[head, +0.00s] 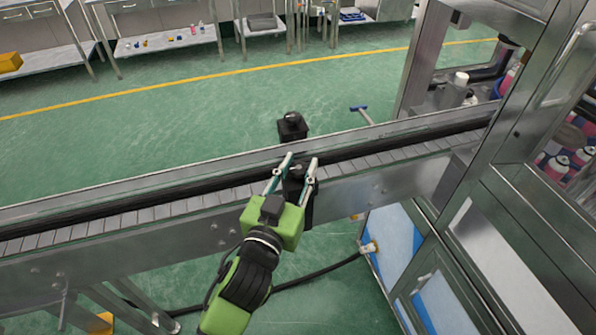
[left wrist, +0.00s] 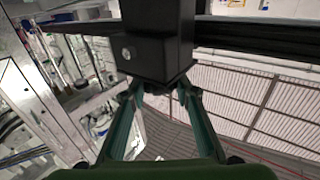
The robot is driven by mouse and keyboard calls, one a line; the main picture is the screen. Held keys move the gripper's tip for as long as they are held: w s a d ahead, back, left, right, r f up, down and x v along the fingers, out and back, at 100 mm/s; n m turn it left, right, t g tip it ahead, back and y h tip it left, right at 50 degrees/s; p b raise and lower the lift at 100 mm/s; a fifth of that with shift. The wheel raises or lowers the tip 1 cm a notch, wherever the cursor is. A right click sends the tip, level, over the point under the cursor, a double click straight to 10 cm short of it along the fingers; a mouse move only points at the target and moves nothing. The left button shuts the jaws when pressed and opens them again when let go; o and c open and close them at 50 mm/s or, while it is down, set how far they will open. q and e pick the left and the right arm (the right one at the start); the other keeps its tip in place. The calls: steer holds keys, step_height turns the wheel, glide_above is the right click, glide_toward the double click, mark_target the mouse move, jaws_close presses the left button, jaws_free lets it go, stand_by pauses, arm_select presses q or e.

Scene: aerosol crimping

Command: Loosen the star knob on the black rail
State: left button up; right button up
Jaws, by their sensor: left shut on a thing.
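My left gripper (head: 300,162) reaches over the conveyor from the near side, with its two green fingers at the black clamp block (head: 298,187) on the black rail (head: 400,145). In the left wrist view the clamp block (left wrist: 155,45) with a small silver bolt hangs in front of the rail (left wrist: 245,38). The fingertips are closed on a small dark part just under the block, the star knob (left wrist: 157,88). Most of the knob is hidden by the fingers and block, so its turn cannot be seen. My right gripper is not in view.
A second black block with a knob (head: 292,126) sits on the rail's far side. The metal conveyor (head: 130,222) runs across the view. A machine frame with glass doors (head: 500,200) stands close on the right.

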arm_select(q)
steer(key=shift+r+n+y, duration=0.15)
steer(key=shift+n+y, duration=0.15)
steer(key=shift+y, duration=0.1)
steer(key=o, duration=1.1)
steer(key=shift+s+a, duration=0.1)
steer(key=shift+s, duration=0.35)
steer(key=v, duration=1.1)
steer(key=shift+s, duration=0.1)
